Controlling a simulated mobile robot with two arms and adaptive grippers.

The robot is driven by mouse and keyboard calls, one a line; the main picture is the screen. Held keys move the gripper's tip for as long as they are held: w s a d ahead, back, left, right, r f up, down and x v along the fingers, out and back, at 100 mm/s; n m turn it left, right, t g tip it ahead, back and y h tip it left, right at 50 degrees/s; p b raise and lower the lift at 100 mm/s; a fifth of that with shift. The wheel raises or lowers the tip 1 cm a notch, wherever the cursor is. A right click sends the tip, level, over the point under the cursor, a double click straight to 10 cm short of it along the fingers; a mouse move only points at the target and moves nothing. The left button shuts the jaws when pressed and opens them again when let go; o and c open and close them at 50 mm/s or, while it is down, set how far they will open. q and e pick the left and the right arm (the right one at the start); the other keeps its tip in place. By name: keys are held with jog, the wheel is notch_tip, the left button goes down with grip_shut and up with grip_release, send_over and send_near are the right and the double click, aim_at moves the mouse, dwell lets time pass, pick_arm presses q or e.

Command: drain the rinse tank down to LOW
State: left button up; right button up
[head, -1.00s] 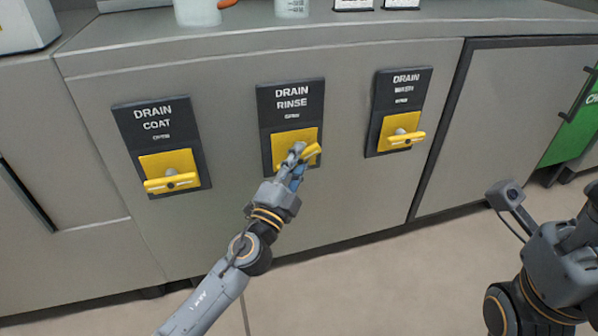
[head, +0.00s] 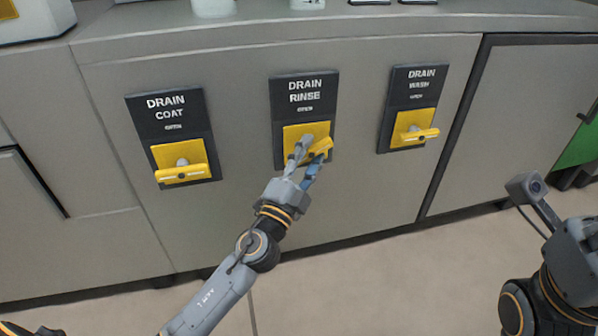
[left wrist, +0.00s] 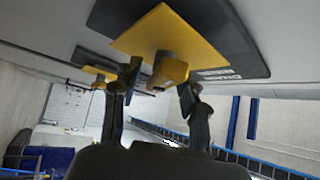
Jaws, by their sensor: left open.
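The DRAIN RINSE panel (head: 305,92) is a dark plate with a yellow square, in the middle of the cabinet front. Its yellow handle (head: 324,146) is tilted, with its right end up. My left gripper (head: 309,158) is open at this handle, one finger on each side. In the left wrist view the handle (left wrist: 169,70) shows between the two fingers (left wrist: 158,82); I cannot tell whether they touch it. The fingers partly hide the handle in the head view. My right arm shows at the lower right, its fingers out of view. No tank level is visible.
The DRAIN COAT handle (head: 182,174) is to the left and the DRAIN WASH handle (head: 418,134) to the right, both nearly level. Containers (head: 212,8) stand on the counter above. The floor (head: 400,280) in front is clear.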

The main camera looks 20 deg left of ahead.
pick_arm(q)
jog(key=v, duration=0.6)
jog(key=shift+s, duration=0.15)
send_near(309, 157)
jog(key=shift+s+a+f, duration=0.1)
jog(key=shift+s+f, duration=0.05)
jog(key=shift+s, duration=0.3)
jog(key=shift+o, duration=0.4)
dwell(4.1)
